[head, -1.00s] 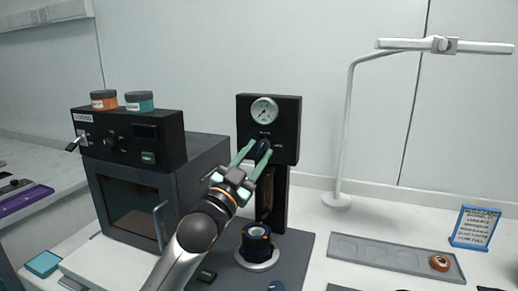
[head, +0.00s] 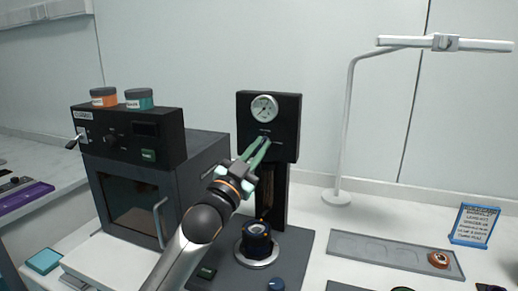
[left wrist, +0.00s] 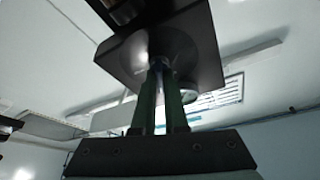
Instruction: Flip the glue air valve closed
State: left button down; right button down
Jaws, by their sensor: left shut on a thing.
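The glue air valve (head: 264,137) is a small dark lever on the front of a black upright panel (head: 286,142), below a round white gauge (head: 264,108). My left gripper (head: 263,143) has its green fingers close together at the panel, shut on the valve lever. The fingers hide most of the lever, so its exact angle cannot be told. In the left wrist view the fingertips (left wrist: 160,68) meet at the lever under the black panel housing (left wrist: 195,45). My right gripper is not in view.
A dark oven-like box (head: 135,205) with a controller (head: 128,138) and two jars stands left. A dark blue cylinder (head: 257,240) sits on a round plate below the panel. A lamp stand (head: 345,130), a grey tray (head: 385,252) and a blue-framed sign (head: 474,226) are right.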

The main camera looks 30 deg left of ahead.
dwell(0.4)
pick_arm(q)
jog(key=n+y+p, duration=0.1)
jog(key=n+y, duration=0.1)
jog(key=n, duration=0.2)
jog(key=shift+d+n, duration=0.1)
jog(key=shift+n, duration=0.2)
jog(key=shift+n+y+p, duration=0.4)
jog(key=shift+n+y, duration=0.5)
jog(key=shift+n, duration=0.3)
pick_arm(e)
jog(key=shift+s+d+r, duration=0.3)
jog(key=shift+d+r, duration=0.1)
pick_arm(q)
jog(key=c, duration=1)
grip_release()
jog(key=shift+o, duration=0.2)
jog(key=b+v, duration=0.2)
jog(key=v, duration=1)
jog(key=shift+s, duration=0.3)
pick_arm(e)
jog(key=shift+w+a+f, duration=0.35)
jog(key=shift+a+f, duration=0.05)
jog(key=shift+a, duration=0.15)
